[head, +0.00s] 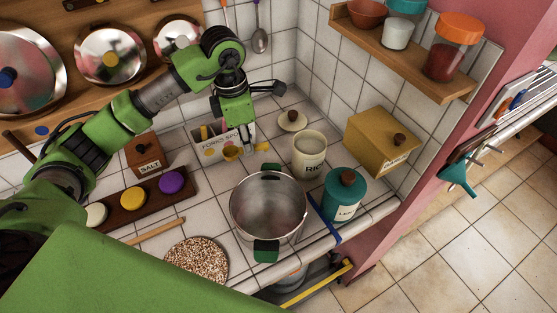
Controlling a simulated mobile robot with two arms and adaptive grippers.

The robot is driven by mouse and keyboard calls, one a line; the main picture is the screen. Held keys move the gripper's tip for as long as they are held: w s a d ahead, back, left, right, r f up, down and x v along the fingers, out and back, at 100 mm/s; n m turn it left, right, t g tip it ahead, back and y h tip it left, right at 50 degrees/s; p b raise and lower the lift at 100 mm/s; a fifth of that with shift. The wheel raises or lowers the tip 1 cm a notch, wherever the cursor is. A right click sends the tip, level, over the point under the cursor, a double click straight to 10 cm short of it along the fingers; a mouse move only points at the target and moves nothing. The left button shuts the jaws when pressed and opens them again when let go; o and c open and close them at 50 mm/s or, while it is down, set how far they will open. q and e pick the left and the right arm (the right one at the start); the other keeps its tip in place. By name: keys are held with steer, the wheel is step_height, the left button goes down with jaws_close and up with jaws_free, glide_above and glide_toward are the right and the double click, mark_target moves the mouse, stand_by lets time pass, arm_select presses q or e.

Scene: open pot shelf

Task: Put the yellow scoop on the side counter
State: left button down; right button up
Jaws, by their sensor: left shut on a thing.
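My left gripper (242,146) reaches down over the back of the tiled counter, at a box lettered FORKS SPOONS (215,146). It is shut on the yellow scoop (232,153), which shows as small yellow parts around the fingertips. The fingers hide part of the scoop, and I cannot tell whether it touches the box or the counter. A separate tiled ledge (508,123) past the pink wall may be the side counter. My right gripper is not in view.
A steel pot (268,212) stands in front of the gripper. A RICE jar (309,155), a loose lid (292,120), a teal canister (344,195) and a yellow box (382,142) stand to the right. A wall shelf (400,52) overhangs there, and the pink wall (425,135) separates the ledge.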

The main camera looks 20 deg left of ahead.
arm_select(q)
steer(key=f+n+p, duration=0.1)
steer(key=f, duration=0.2)
steer(key=f+p, duration=0.1)
steer(key=f, duration=0.2)
steer(key=a+f+n+p, duration=0.1)
steer(key=f, duration=0.3)
steer(key=shift+w+n, duration=0.25)
steer(key=shift+n, duration=0.05)
steer(key=shift+f, duration=0.35)
steer(key=shift+w+a, duration=0.1)
steer(key=shift+f, duration=0.1)
steer(key=shift+f, duration=0.15)
steer(key=c, duration=2.1)
jaws_free()
